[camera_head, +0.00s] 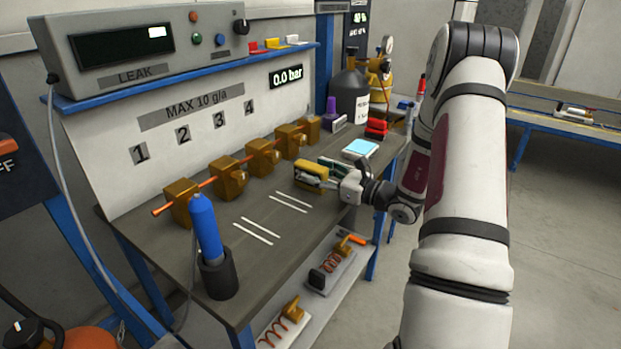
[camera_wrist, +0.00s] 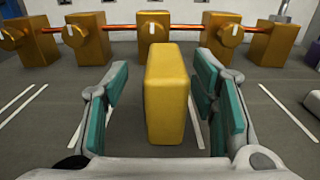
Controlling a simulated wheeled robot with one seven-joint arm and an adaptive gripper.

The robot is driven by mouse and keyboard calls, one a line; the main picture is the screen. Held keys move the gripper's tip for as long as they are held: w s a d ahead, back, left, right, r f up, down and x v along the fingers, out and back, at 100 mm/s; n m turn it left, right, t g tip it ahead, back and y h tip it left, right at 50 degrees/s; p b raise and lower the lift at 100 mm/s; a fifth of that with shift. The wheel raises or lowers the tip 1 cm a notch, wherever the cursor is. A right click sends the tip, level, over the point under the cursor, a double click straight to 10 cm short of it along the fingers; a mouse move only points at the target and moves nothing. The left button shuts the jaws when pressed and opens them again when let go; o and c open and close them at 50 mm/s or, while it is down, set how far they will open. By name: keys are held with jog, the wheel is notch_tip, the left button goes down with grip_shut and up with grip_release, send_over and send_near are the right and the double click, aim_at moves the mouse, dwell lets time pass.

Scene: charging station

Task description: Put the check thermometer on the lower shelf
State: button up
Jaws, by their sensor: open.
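A yellow block-shaped body (camera_wrist: 166,98) stands on the grey bench between my fingers in the wrist view, with a gap on each side.
Several brass valves (camera_head: 262,157) on a copper pipe line the back of the bench. A blue torch (camera_head: 206,225) stands in a dark holder at the front left. Brass fittings with red coils (camera_head: 290,310) occupy parts of the shelf. A pale-blue-topped pad (camera_head: 360,148) lies behind my gripper.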

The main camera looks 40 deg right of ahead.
aim_at(302, 167)
jog(key=shift+d+f+x, duration=0.1)
jog(key=shift+d+x, duration=0.05)
jog(key=shift+x, duration=1.3)
jog(key=shift+d+f+x, duration=0.1)
jog(key=shift+d+x, duration=0.05)
jog(key=shift+x, duration=1.3)
jog(key=shift+w, duration=0.1)
grip_shut()
